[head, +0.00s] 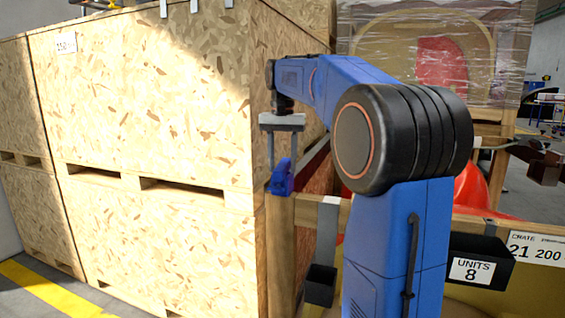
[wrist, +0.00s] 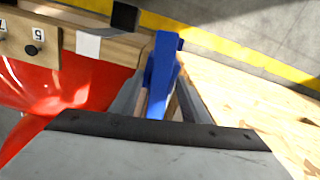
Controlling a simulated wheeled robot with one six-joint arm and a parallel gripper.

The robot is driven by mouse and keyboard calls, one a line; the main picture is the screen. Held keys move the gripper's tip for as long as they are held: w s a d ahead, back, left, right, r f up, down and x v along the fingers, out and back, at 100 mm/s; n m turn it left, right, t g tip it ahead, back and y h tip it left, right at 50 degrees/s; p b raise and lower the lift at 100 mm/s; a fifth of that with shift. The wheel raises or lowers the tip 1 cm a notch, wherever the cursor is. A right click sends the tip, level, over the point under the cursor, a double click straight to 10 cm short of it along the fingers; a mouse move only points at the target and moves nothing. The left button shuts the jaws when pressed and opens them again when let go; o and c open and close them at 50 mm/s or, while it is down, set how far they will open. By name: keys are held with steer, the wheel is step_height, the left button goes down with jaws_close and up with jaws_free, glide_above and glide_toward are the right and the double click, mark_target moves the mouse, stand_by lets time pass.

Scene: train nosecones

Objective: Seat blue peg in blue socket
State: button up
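A blue piece (head: 282,178) sits at the top of the wooden corner post of the open crate in the head view. It also shows in the wrist view (wrist: 160,75), long and narrow, running between my fingers. I cannot tell whether it is the blue peg, the blue socket or both together. My gripper (head: 282,160) points down over it, with one finger on either side. The fingers stand apart with the blue piece between their tips. I cannot tell whether they press on it. No separate blue socket is clear in either view.
A tall chipboard crate stack (head: 150,110) stands close on the left. The open wooden crate (head: 279,240) holds a red, rounded thing (wrist: 60,85). A wrapped crate (head: 440,55) stands behind.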

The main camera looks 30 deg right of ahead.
mark_target(283, 164)
step_height(283, 164, up, 13)
stand_by(0.7)
steer(key=s+a+f+n+t, duration=0.1)
steer(key=s+a+f+n, duration=0.1)
steer(key=s+a+f, duration=0.45)
steer(key=s+a+f+n+t, duration=0.2)
steer(key=s+a+f+n, duration=0.15)
steer(key=s+f, duration=0.5)
steer(key=s+a+f+n+t, duration=0.1)
steer(key=s+a+f, duration=0.2)
steer(key=s+f, duration=0.4)
steer(key=s+a+f+n, duration=0.2)
steer(key=s+f, duration=0.6)
steer(key=f, duration=0.7)
steer(key=shift+a+t, duration=0.4)
steer(key=shift+s, duration=0.1)
